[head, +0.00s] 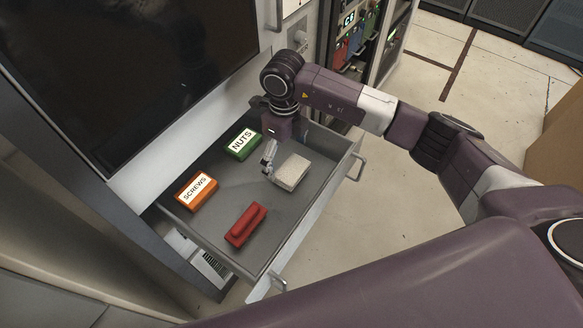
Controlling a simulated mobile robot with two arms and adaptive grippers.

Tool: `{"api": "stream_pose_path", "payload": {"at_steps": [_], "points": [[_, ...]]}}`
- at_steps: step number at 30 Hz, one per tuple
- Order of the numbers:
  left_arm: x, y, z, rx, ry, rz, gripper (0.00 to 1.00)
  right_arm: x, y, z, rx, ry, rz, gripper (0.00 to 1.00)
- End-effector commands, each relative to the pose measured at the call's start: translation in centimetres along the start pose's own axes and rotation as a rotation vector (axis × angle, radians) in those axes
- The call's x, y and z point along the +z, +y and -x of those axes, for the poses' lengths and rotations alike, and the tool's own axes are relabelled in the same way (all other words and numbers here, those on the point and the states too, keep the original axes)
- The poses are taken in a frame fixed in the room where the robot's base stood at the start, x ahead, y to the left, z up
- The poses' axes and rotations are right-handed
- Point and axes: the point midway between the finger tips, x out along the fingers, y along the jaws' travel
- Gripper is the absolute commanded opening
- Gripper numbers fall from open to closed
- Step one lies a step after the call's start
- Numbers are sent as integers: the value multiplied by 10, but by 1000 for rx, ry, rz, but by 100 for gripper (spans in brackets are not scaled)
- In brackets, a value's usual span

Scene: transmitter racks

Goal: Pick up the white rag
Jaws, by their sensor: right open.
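The white rag (293,171) looks like a pale, folded block lying on the floor of an open grey drawer (222,226), toward the drawer's right side. My right gripper (268,160) points down into the drawer at the rag's left edge. It is open, and its fingers are close to the rag; I cannot tell whether they touch it. Part of the gripper is hidden behind its own wrist. My left gripper is not in view.
The drawer also holds a green NUTS box (242,143), an orange SCREWS box (196,191) and a red object (245,225). A dark panel (130,60) rises behind the drawer. A rack (358,40) stands at the back. Floor right of the drawer is clear.

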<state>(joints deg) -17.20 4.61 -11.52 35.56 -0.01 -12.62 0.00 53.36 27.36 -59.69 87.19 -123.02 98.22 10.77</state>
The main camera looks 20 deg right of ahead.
Motion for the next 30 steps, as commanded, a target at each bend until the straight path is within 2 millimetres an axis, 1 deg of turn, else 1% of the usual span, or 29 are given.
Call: {"api": "stream_pose_path", "payload": {"at_steps": [1,3,6,9,14,24,25,30], "points": [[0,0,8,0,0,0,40,-2,1,-6,4,6,-1,93],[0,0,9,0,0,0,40,-1,1,-17,4,4,-1,93],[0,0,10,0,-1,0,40,0,1,-26,2,1,1,93],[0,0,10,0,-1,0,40,0,1,-30,2,0,2,93],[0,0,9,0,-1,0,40,0,1,-30,2,0,2,93],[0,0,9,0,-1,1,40,0,0,-30,2,-1,1,55],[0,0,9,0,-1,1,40,0,0,-30,2,-1,1,54],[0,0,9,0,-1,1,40,0,0,-29,2,-1,1,53]]}}
